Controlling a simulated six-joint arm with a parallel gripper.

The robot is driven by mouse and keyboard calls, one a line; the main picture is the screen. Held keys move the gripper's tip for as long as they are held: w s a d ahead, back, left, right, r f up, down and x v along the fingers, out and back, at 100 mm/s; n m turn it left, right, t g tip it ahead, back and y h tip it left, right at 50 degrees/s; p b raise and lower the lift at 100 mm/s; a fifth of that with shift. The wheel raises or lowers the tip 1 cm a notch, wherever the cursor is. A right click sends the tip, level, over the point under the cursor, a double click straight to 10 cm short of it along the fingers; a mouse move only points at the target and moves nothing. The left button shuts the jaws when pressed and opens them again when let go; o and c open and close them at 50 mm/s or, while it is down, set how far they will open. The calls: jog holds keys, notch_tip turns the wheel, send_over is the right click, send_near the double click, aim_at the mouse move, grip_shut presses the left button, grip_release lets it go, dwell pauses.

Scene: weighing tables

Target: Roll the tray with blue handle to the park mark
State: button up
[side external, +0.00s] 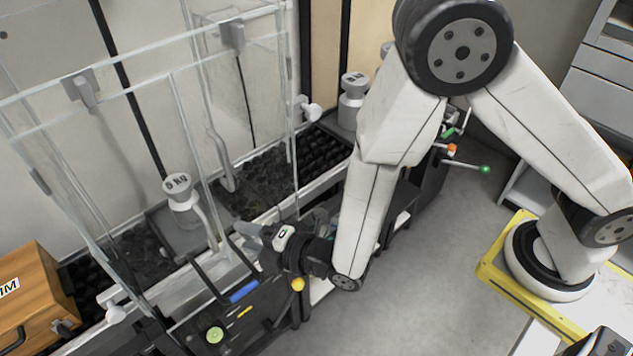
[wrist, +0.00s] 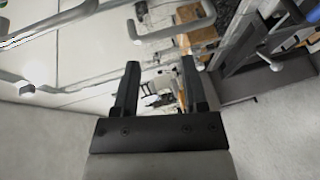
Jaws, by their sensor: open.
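The blue handle grip (side external: 243,291) lies at the front of the dark bench in the side view, joined to a dark bent bar. A grey tray (side external: 160,222) stands behind it between clear panels and bears a white weight marked 5 kg (side external: 178,190). I cannot tell for sure that the bar joins this tray. My gripper (side external: 246,239) is open and empty, above and behind the blue grip, apart from it. In the wrist view my open fingers (wrist: 160,82) have nothing held between them. I cannot make out the park mark for certain; a small yellow stripe (side external: 245,311) lies near the blue grip.
Tall clear panels (side external: 95,150) rise around the tray. A wooden box (side external: 35,295) stands at the left. Another white weight (side external: 352,95) stands at the back. A green disc (side external: 215,335) and a yellow knob (side external: 298,284) are at the front.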

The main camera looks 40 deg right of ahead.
send_near(247, 291)
jog(key=x, duration=0.5)
jog(key=shift+s+f, duration=0.1)
jog(key=shift+s, duration=0.05)
jog(key=x, duration=0.7)
jog(key=shift+w, duration=0.4)
grip_shut()
dwell(1.3)
